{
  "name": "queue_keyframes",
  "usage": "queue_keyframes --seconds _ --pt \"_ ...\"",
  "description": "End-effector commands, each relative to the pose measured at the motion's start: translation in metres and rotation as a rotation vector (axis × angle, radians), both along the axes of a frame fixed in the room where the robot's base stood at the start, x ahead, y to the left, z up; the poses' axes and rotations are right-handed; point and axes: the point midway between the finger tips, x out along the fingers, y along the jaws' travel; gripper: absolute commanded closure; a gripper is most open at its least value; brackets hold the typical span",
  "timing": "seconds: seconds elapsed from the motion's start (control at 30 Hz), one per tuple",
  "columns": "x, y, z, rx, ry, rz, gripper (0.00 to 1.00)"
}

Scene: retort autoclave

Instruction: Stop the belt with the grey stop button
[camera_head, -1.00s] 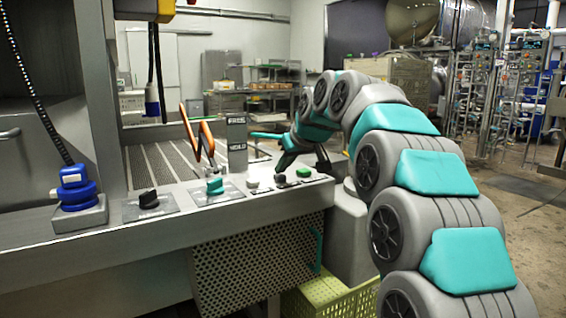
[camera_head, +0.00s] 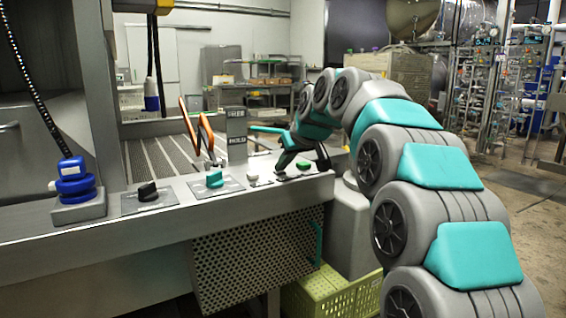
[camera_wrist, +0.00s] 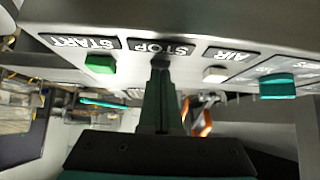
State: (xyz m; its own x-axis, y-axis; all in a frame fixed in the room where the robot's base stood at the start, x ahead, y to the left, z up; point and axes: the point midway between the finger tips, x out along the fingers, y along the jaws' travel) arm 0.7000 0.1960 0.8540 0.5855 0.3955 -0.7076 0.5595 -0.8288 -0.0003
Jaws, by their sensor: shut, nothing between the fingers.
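The control panel has a green start button (camera_head: 303,164), a white air button (camera_head: 252,176) and a teal knob (camera_head: 214,179) along its top. In the wrist view the STOP label (camera_wrist: 160,47) sits between the START and AIR labels, with the green button (camera_wrist: 98,64) to its left and the white one (camera_wrist: 215,74) to its right. My gripper (camera_wrist: 160,66) is shut and empty, its tips right at the stop button's place under that label. In the head view my gripper (camera_head: 281,173) also covers that place. The grey stop button is hidden, so I cannot tell whether it is pressed.
A black knob (camera_head: 148,192) and a blue socket plug (camera_head: 75,182) are further left on the panel. A small grey label post (camera_head: 237,135) and an orange-handled tool (camera_head: 205,135) stand behind it. A yellow-green crate (camera_head: 335,295) is below. Floor is open at right.

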Motion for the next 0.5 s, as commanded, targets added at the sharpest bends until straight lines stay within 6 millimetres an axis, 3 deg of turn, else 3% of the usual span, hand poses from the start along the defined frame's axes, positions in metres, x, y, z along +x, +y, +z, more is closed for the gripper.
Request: queue_keyframes --seconds 0.2,0.5 --pt "-0.011 -0.002 0.045 0.004 -0.012 -0.004 1.0" --pt "-0.05 -0.028 0.086 0.005 -0.014 -0.004 1.0"
